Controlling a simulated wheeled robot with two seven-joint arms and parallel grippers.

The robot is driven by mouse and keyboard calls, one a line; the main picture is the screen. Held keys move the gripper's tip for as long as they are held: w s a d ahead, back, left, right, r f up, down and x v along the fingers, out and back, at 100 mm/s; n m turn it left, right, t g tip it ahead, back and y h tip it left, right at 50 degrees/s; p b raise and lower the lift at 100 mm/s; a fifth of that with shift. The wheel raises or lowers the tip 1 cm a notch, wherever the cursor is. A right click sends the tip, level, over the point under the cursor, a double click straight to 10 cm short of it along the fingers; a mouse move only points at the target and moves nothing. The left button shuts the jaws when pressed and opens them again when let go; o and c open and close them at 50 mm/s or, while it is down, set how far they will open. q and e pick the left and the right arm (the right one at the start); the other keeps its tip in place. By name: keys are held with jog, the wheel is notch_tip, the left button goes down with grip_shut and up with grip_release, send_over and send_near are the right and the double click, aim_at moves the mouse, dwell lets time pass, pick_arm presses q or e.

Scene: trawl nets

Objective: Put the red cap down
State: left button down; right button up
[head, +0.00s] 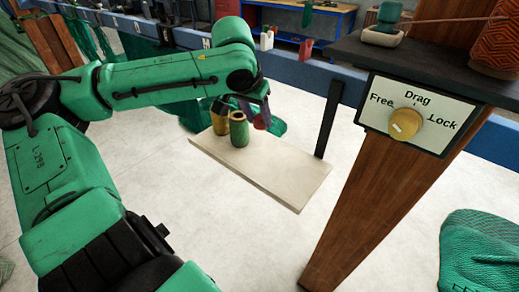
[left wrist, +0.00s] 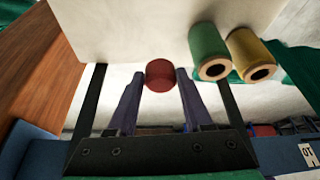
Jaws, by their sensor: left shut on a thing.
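The red cap (left wrist: 160,75) is held between the two fingers of my left gripper (left wrist: 160,80) in the left wrist view. In the head view the cap (head: 262,122) shows as a small red patch by my left gripper (head: 258,114), mostly hidden by it. The cap is at the far edge of a pale board (head: 285,178); I cannot tell whether it touches it. A green spool (head: 239,130) stands on the board beside the gripper, and a yellow spool (head: 219,117) stands next to it. My right gripper is not in view.
The near right part of the board is bare. A wooden post with a Free/Drag/Lock dial (head: 405,123) stands to the right, with a dark shelf (head: 425,62) above it. A blue beam (head: 300,72) runs behind. A green net (head: 482,250) lies at lower right.

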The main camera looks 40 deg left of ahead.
pick_arm(q)
jog(key=f, duration=0.4)
jog(key=w+f+b, duration=0.1)
jog(key=f, duration=0.1)
jog(key=shift+f, duration=0.2)
notch_tip(320, 180, down, 4)
jog(key=shift+f+b, duration=0.1)
jog(key=shift+b, duration=0.25)
jog(key=shift+s+f, duration=0.15)
jog(key=shift+f, duration=0.25)
jog(key=shift+c, duration=1.5)
grip_release()
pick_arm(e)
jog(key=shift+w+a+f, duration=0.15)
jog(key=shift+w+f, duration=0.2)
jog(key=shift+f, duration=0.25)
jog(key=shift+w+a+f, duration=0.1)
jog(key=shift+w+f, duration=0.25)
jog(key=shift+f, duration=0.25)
pick_arm(q)
jog(key=v, duration=1.2)
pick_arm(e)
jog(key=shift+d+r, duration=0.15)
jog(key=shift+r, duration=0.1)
